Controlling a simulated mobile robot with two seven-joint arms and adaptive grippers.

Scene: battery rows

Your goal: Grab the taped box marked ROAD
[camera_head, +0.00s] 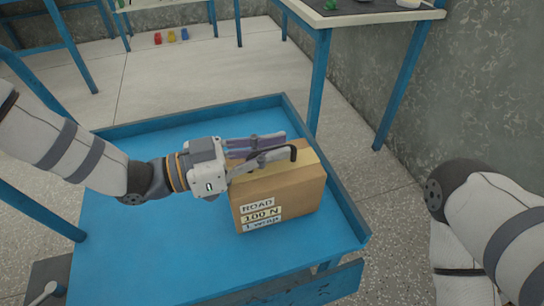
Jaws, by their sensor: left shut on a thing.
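A brown cardboard box (291,204) with yellow tape along its top stands on the blue tray table (150,245), towards the right side. White labels on its front read ROAD, 100 N and 1 wrap. My left gripper (280,158) reaches in from the left at the box's top. Its fingers are shut on the box's upper part and hide some of the top. I cannot tell whether the box is lifted off the blue surface. My right arm shows at the right edge, but its gripper is out of view.
The blue table has a raised rim (335,190) close to the box's right. A workbench with blue legs (318,85) stands behind, beside a grey wall. Small red, yellow and blue items (171,36) lie on the far floor. The table's left front is clear.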

